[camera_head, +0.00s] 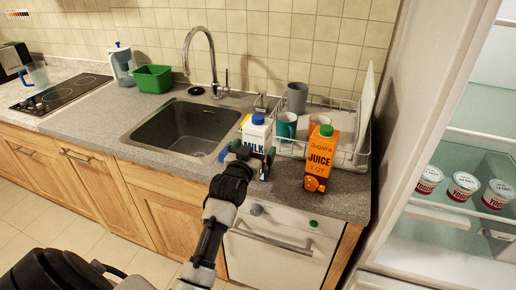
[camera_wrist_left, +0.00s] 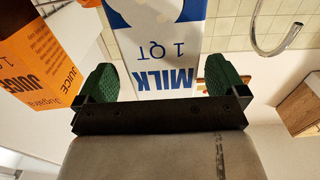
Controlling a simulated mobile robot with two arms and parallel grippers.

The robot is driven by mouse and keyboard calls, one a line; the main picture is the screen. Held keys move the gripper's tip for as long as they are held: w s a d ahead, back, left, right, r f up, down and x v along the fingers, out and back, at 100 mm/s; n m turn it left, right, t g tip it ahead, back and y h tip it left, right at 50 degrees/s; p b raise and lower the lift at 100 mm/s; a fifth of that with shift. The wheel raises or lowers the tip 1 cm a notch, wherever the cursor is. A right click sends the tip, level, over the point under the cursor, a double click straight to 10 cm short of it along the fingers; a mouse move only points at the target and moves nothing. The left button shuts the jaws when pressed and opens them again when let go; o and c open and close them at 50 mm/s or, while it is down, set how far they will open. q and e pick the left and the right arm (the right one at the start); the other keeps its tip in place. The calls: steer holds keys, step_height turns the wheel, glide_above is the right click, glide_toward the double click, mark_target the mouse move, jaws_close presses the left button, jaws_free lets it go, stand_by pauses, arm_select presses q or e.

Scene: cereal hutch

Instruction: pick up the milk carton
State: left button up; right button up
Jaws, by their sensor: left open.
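The milk carton (camera_head: 257,133) is white and blue with a blue cap and stands upright on the counter, right of the sink. My left gripper (camera_head: 252,160) is open low at the carton's front. In the left wrist view the carton (camera_wrist_left: 160,45) appears upside down, between the green fingertips of the left gripper (camera_wrist_left: 162,82), one on each side. I cannot tell whether either finger touches it. The carton's lower part is hidden by the gripper in the head view. My right gripper is not in view.
An orange juice carton (camera_head: 320,155) stands close to the right of the milk carton. Behind them is a dish rack (camera_head: 352,158) with cups and a plate. The sink (camera_head: 180,130) is on the left, and an open fridge (camera_head: 440,215) with yogurt cups is on the right.

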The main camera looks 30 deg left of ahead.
mark_target(258, 117)
arm_select(q)
steer(key=x, duration=0.4)
steer(key=shift+a+p, duration=0.15)
steer(key=shift+p, duration=0.2)
steer(key=shift+r, duration=0.1)
steer(key=shift+c, duration=0.2)
steer(key=c, duration=1.4)
steer(key=shift+r, duration=0.15)
steer(key=shift+c, duration=0.9)
step_height(258, 117, up, 10)
steer(key=shift+b, duration=0.45)
